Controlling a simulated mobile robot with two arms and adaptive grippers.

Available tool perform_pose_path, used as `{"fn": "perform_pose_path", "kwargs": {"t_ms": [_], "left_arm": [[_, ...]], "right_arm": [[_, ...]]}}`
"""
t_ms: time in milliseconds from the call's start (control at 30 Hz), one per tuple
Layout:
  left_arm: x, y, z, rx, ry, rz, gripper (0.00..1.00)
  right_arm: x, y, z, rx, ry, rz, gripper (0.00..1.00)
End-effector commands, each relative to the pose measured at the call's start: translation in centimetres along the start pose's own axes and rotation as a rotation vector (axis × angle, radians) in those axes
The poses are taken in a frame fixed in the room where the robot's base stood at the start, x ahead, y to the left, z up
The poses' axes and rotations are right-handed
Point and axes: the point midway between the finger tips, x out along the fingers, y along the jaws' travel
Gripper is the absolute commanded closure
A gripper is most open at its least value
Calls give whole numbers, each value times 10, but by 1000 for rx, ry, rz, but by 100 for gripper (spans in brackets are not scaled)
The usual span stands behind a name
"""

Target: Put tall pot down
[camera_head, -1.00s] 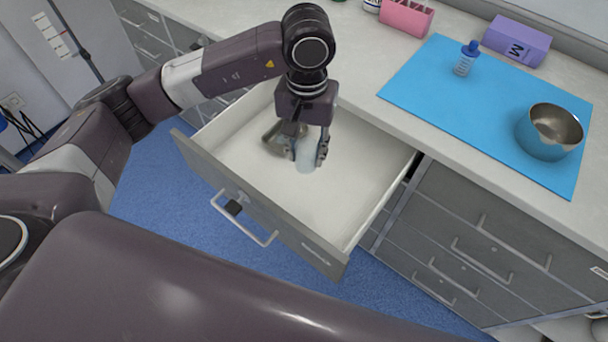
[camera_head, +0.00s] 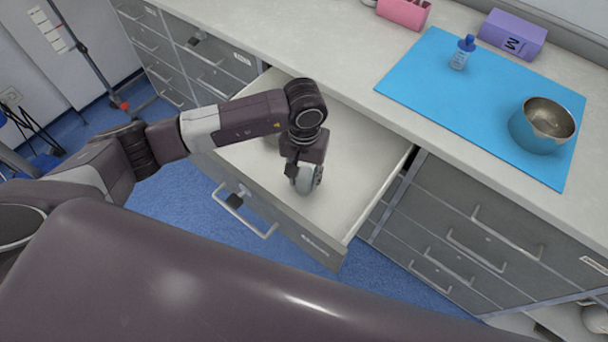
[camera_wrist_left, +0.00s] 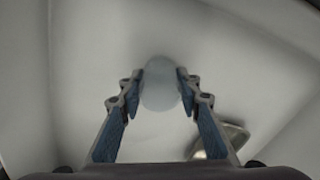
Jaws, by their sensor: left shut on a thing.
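My left gripper (camera_head: 308,178) is inside the open drawer (camera_head: 345,200), pointing down. It is shut on the tall pot, a pale, translucent bluish thing (camera_wrist_left: 160,90) held between the two fingertips in the left wrist view. In the head view the pot (camera_head: 304,187) is mostly hidden by the gripper. I cannot tell whether its base touches the drawer floor. My right gripper is not in view.
A metallic object (camera_wrist_left: 222,140) lies in the drawer near the gripper; it is partly hidden by my arm in the head view. The drawer's right part is bare. On the counter are a blue mat (camera_head: 440,95), a metal bowl (camera_head: 541,126), a small bottle (camera_head: 461,54) and a purple box (camera_head: 512,36).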

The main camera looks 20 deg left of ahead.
Motion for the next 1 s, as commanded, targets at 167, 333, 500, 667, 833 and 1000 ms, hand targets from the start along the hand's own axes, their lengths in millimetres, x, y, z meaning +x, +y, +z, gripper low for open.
{"fn": "perform_pose_path", "kwargs": {"t_ms": [167, 333, 500, 667, 833, 1000], "left_arm": [[2, 0, 0, 0, 0, 0, 97], [2, 0, 0, -1, 0, -1, 58], [2, 0, 0, -1, 0, -1, 51], [2, 0, 0, -1, 0, -1, 51], [-7, 0, -1, 0, 3, 0, 51], [-40, 0, -2, 1, 6, 0, 51]], "right_arm": [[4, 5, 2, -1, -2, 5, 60], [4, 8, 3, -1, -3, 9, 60], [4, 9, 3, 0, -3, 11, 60], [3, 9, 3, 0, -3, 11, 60], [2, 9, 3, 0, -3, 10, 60], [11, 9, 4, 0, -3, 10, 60]]}}
